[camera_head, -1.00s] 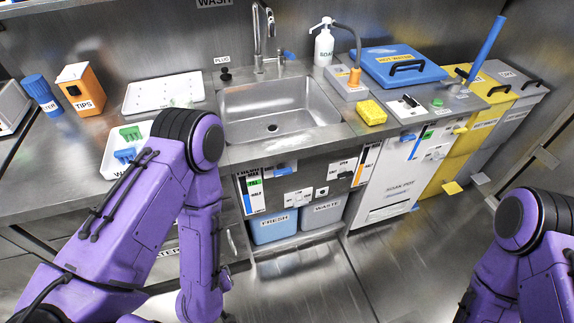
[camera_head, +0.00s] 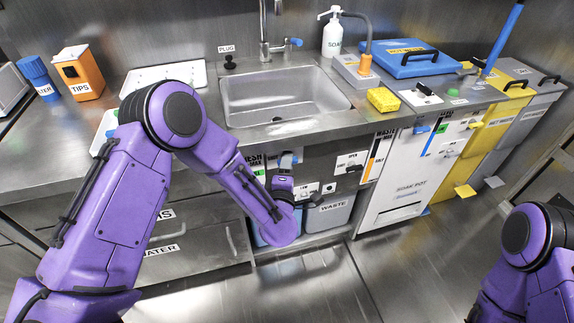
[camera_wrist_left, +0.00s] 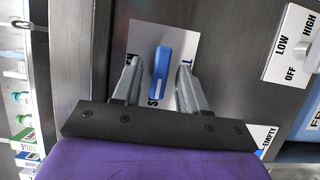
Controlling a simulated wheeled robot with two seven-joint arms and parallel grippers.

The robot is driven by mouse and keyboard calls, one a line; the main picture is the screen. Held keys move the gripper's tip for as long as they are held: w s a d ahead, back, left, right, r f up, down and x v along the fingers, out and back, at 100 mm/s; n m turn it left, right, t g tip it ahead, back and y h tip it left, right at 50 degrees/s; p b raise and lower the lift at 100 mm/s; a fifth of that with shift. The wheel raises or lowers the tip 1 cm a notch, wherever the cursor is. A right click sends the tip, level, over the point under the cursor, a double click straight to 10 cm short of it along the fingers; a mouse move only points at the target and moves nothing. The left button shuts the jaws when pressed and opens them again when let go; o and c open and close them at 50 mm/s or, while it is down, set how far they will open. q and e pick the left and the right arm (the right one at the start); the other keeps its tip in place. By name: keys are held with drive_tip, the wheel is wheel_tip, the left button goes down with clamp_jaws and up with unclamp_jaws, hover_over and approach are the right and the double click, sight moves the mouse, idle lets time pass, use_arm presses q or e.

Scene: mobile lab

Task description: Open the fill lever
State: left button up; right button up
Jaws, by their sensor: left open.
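The fill lever (camera_wrist_left: 161,66) is a small blue handle on a white plate (camera_wrist_left: 150,38) fixed to the dark panel. In the left wrist view it stands between the two fingers of my left gripper (camera_wrist_left: 158,72), which is open, with a gap on each side. In the head view the blue lever (camera_head: 289,161) shows below the sink front, just above my left wrist. The fingers hardly show there. The plate's lettering is mostly hidden by the fingers. My right arm is at the lower right of the head view; its gripper is out of view.
A LOW/OFF/HIGH switch plate (camera_wrist_left: 292,42) is at the right of the wrist view. The head view shows the sink (camera_head: 282,92) above, the WASTE bin (camera_head: 325,215) below, and the white SOAK POT cabinet (camera_head: 405,185) to the right. The floor ahead is clear.

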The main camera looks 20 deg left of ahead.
use_arm(q)
drive_tip(key=shift+w, duration=0.1)
clamp_jaws()
drive_tip(key=m+g+p, duration=0.1)
drive_tip(key=m+p, duration=0.2)
drive_tip(key=shift+m+g+p, duration=0.3)
drive_tip(key=shift+p, duration=0.05)
unclamp_jaws()
drive_tip(key=shift+r, duration=0.1)
drive_tip(key=v, duration=1)
drive_tip(key=shift+s, duration=0.35)
